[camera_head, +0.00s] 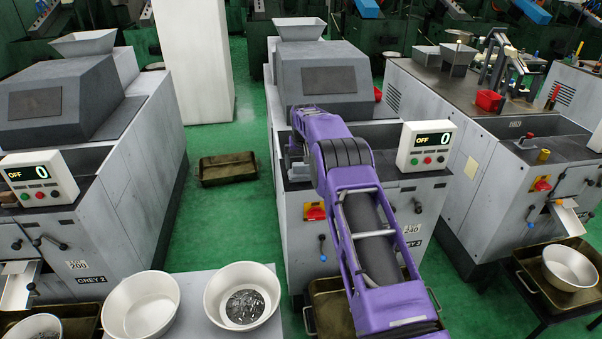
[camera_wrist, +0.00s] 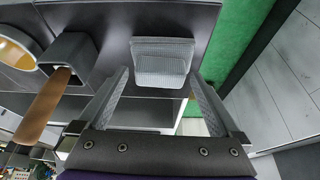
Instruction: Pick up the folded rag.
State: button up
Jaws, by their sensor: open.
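The folded rag (camera_wrist: 162,58) shows in the wrist view as a pale grey, ribbed, folded block on a dark grey surface near that surface's edge. My gripper (camera_wrist: 160,78) is open and empty, with one finger to the left of the rag and one to the right in the picture. I cannot tell how far the fingertips are above it. In the head view my gripper (camera_head: 297,160) is over the top of the middle grey machine (camera_head: 330,135).
In the wrist view a dark square holder (camera_wrist: 72,50) with a wooden handle (camera_wrist: 45,105) and a yellow-rimmed round dish (camera_wrist: 14,48) stand left of the rag. The control box (camera_head: 426,147) is right of my arm.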

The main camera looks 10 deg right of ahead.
aim_at(302, 165)
jog(key=c, duration=1.3)
jog(key=shift+r, duration=0.1)
notch_tip(302, 165, up, 10)
jog(key=shift+f+p, duration=0.1)
jog(key=shift+p, duration=0.25)
jog(key=o, duration=0.8)
jog(key=c, duration=0.6)
